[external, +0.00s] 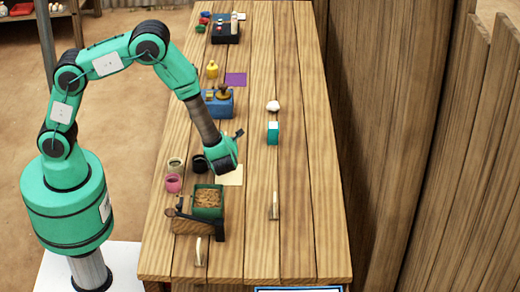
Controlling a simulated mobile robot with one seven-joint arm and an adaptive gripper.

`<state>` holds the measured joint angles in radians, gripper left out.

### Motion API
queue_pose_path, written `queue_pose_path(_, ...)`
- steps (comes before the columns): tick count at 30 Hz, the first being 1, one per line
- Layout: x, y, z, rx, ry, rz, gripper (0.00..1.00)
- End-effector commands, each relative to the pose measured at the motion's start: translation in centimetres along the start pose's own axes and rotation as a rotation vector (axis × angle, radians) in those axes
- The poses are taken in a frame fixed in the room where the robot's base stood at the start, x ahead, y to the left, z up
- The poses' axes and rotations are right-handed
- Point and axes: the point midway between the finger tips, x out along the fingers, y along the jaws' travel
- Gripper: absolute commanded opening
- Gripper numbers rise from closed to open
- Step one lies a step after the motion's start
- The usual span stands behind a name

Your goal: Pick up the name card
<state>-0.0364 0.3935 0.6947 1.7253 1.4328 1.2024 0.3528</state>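No lettering can be read, so I cannot tell for sure which thing is the name card. A small pale upright piece (274,206) stands on the right of the bench, and a similar pale piece (198,250) is near the front left. A flat cream sheet (233,177) lies under my wrist. The end of my arm, with my gripper (236,136), is over the middle of the bench. A small dark part shows there, but the fingers cannot be made out. I see nothing held.
The wooden bench (304,225) carries a green tray (208,213) of brown bits on a wooden block, pink (173,183) and black (199,164) cups, a teal roll (272,133), a blue box (219,104) and a purple sheet (236,79). The bench's right strip is mostly clear. A plank fence (400,120) stands beyond.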

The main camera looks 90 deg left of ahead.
Motion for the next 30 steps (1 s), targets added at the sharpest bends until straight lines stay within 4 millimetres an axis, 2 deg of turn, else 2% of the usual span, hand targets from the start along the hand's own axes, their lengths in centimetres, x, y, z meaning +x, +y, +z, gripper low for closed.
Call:
queue_pose_path(16,0.06,0.0,0.01,0.0,0.0,0.0,0.34)
queue_pose_path(17,0.06,0.0,0.01,0.0,0.0,0.0,0.3)
queue_pose_path(21,0.06,0.0,0.01,0.0,0.0,0.0,0.03)
queue_pose_path(22,0.06,0.0,0.01,0.0,0.0,0.0,0.0)
queue_pose_path(30,0.05,-0.01,0.02,0.0,0.0,0.0,0.0)
